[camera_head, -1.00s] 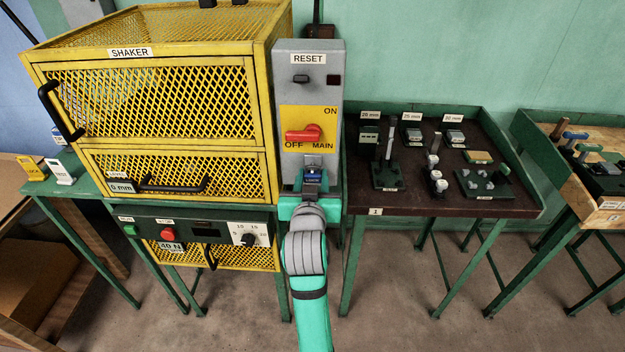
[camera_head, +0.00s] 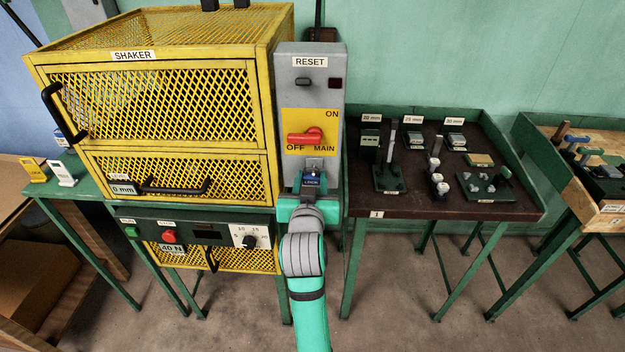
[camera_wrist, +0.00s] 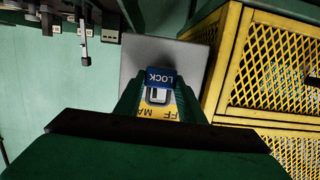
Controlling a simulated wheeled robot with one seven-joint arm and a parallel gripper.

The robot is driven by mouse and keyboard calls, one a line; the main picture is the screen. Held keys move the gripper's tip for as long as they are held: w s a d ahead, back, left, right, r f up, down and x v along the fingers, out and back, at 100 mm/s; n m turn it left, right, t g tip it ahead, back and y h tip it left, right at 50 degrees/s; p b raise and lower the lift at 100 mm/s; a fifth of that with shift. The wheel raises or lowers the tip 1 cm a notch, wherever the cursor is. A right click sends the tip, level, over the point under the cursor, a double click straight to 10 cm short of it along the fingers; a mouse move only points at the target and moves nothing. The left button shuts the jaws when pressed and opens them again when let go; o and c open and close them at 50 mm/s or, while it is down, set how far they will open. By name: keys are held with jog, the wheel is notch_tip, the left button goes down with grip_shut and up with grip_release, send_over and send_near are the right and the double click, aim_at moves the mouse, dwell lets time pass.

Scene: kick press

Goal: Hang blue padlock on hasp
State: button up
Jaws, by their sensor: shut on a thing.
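The blue padlock (camera_head: 312,181), marked LOCK, is held in front of the lower part of the grey switch box (camera_head: 291,108). My gripper (camera_head: 311,192) is shut on it from below. In the wrist view the blue padlock body (camera_wrist: 161,77) and its pale shackle (camera_wrist: 157,96) show between the fingers (camera_wrist: 158,95). The red main switch handle (camera_head: 305,136) points to OFF on the yellow plate (camera_head: 325,122). The hasp is hard to make out behind the padlock and gripper. I cannot tell whether the shackle touches it.
The yellow mesh shaker cage (camera_head: 160,100) stands close on the left of the switch box. A dark-topped table (camera_head: 400,205) with blocks and fixtures stands on the right. A wooden-topped bench (camera_head: 592,190) is at far right. Open floor lies in front.

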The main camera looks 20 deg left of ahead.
jog(key=shift+w+d, duration=0.1)
jog(key=shift+w, duration=0.1)
dwell(0.4)
jog(key=shift+w+f, duration=0.25)
jog(key=shift+w, duration=0.25)
dwell(0.5)
jog(key=shift+w, duration=0.1)
dwell(0.5)
